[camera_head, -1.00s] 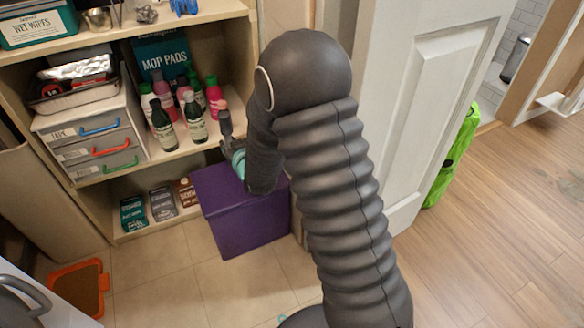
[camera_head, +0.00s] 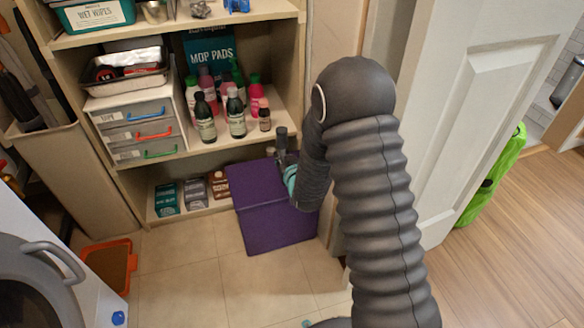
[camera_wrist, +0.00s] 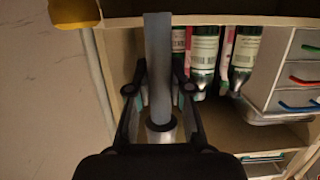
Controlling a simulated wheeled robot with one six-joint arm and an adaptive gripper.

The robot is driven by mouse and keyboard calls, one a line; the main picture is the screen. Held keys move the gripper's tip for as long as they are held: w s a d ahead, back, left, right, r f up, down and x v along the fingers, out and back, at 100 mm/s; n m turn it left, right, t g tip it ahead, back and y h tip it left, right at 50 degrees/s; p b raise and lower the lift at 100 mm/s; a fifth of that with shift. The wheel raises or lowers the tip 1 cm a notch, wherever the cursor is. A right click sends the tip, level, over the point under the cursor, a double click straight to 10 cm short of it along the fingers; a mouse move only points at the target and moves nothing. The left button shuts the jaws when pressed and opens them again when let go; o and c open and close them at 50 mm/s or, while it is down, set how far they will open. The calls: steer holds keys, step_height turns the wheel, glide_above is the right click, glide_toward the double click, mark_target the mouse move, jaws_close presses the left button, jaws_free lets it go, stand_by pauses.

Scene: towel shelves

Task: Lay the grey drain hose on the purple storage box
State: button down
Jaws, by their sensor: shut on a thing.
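The purple storage box (camera_head: 280,230) stands on the floor at the right end of the shelf unit, its flat top (camera_head: 258,183) mostly clear. My gripper (camera_head: 284,160) is over the rear right part of that top in the head view, pointing away from the camera; the gap to the box is hard to judge. In the wrist view my gripper (camera_wrist: 158,90) is shut on the grey drain hose (camera_wrist: 158,45), a straight grey length between the fingers. A light ring-like end (camera_wrist: 160,132) shows near the palm. The box cannot be made out in the wrist view.
Bottles (camera_head: 236,115) stand on the middle shelf left of my gripper, beside a drawer unit (camera_head: 140,132). Small boxes (camera_head: 193,195) line the bottom shelf. A white door (camera_head: 455,120) stands at the right.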

steer(key=shift+d+f, duration=0.15)
steer(key=shift+f, duration=1.85)
steer(key=shift+f+b, duration=0.2)
steer(key=shift+b, duration=0.2)
steer(key=c, duration=1.1)
jaws_free()
steer(key=shift+o, duration=0.2)
steer(key=shift+r, duration=0.1)
